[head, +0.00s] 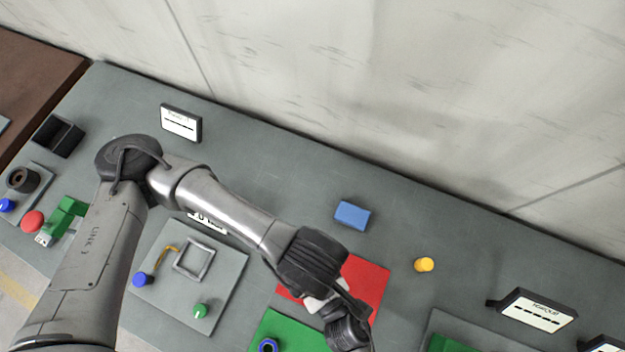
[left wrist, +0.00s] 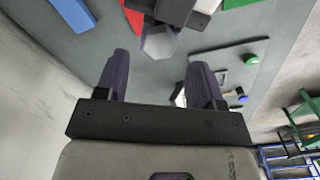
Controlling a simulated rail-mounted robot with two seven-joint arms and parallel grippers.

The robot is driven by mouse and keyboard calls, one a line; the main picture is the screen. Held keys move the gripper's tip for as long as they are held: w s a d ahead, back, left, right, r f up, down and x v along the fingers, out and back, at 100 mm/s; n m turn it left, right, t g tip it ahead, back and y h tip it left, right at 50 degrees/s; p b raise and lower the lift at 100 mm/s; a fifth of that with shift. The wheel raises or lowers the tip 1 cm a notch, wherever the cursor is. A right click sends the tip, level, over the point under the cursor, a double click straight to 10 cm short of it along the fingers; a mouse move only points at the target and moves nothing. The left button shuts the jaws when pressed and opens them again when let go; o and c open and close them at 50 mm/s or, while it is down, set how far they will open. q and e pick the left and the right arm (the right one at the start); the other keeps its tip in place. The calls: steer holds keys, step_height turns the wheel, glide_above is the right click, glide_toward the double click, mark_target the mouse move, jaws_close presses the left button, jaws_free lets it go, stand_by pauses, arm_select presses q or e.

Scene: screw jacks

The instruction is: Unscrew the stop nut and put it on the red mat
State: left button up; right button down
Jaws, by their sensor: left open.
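The red mat (head: 368,285) lies on the grey table, partly covered by my left arm in the head view. A strip of it shows in the left wrist view (left wrist: 131,16). My left gripper (left wrist: 158,68) is open, its two dark fingers apart. A pale grey faceted piece (left wrist: 158,42) appears beyond and between the fingertips, against dark blocks; I cannot tell whether it is the stop nut. A pale piece also shows under my wrist in the head view (head: 322,302). No contact with the fingers is visible. My right gripper is not identifiable.
A green mat (head: 290,330) bears a blue ring (head: 268,346). A grey panel (head: 225,272) with a square frame and knobs lies to the left. A blue block (head: 352,215) and yellow knob (head: 424,264) stand behind and right. A sign (head: 537,310) stands at right.

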arm_select(q)
step_height(320, 180, up, 3)
steer(key=shift+w+f+m, duration=0.1)
steer(key=shift+f+m, duration=0.1)
steer(key=shift+m, duration=0.9)
steer(key=shift+r+m, duration=0.35)
steer(key=shift+m, duration=0.15)
steer(key=shift+f, duration=3.85)
steer(key=c, duration=1)
steer(key=n, duration=0.3)
